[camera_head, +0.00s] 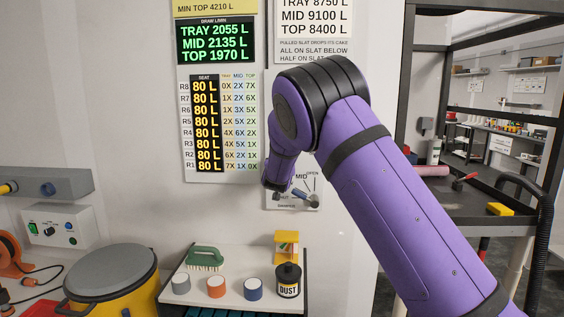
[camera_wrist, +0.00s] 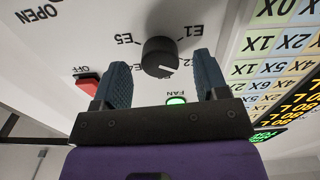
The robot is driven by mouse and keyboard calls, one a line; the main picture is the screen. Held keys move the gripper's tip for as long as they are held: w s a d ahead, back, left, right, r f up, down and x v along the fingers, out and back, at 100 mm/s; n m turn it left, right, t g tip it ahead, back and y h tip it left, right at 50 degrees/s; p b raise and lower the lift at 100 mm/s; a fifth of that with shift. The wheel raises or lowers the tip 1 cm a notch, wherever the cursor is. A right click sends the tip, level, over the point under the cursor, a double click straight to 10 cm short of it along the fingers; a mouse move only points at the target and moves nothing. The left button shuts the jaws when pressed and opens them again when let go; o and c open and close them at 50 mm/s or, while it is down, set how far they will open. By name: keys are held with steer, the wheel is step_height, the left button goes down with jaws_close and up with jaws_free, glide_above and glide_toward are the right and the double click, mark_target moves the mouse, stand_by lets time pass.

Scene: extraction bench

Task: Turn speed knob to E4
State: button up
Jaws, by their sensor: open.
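The black round speed knob (camera_wrist: 160,55) is in the upper middle of the wrist view, on a white panel. A light mark shows on the knob's lower edge. My gripper (camera_wrist: 163,80) is open, its two blue-grey fingers spread on either side of the knob's lower side, with no clear contact. In the head view, my purple arm reaches the wall panel (camera_head: 312,205) and hides much of it, and the knob cannot be made out.
A red OFF switch (camera_wrist: 88,85) is beside the left finger. A green FAN lamp (camera_wrist: 176,101) shows between the fingers. A number chart (camera_wrist: 290,60) is at the right. Below the panel, a white tray (camera_head: 200,297) holds a brush, several small pots and a dark bottle.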

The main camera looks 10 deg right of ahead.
steer(key=shift+x, duration=0.95)
steer(key=c, duration=0.9)
